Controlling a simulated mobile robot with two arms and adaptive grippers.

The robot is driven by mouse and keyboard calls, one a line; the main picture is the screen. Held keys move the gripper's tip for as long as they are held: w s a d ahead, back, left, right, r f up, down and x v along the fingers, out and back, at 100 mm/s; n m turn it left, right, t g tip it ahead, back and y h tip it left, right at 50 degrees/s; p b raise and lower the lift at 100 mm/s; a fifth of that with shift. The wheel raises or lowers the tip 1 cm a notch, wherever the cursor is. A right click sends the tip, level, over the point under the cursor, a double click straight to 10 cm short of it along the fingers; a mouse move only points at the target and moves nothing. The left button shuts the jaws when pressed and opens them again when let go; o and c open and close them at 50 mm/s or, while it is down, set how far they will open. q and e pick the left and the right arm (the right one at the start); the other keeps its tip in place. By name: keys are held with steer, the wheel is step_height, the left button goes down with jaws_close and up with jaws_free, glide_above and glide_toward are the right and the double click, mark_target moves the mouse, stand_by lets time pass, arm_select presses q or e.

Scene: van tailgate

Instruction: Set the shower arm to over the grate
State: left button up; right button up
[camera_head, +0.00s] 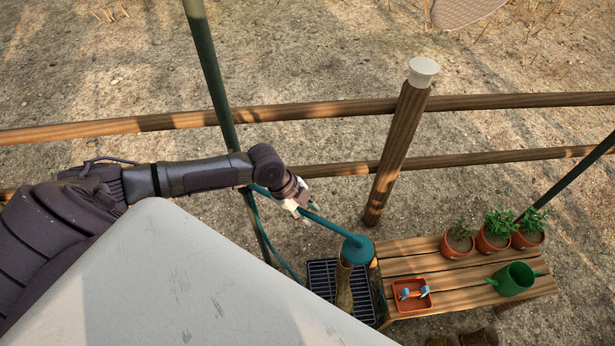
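The shower arm (330,224) is a thin teal pipe running from near the green post down to the right. It ends in a round teal head (358,251). In the head view this head covers the top of a short wooden post, beside the bench's left end. The dark grate (322,274) lies on the ground to the lower left of the head, partly hidden by the wooden post and a white surface. My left gripper (303,206) is at the pipe, its pale fingers around or against it; whether they are closed is too small to tell. My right gripper is not in view.
A wooden bench (412,266) at right holds potted plants (493,232), a green watering can (514,279) and an orange tray (410,306). A rail fence (310,110) and a green post (214,80) stand behind. A white surface (190,285) fills the lower left.

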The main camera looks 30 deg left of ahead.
arm_select(q)
steer(key=shift+r, duration=0.1)
steer(key=v, duration=1.2)
stand_by(0.4)
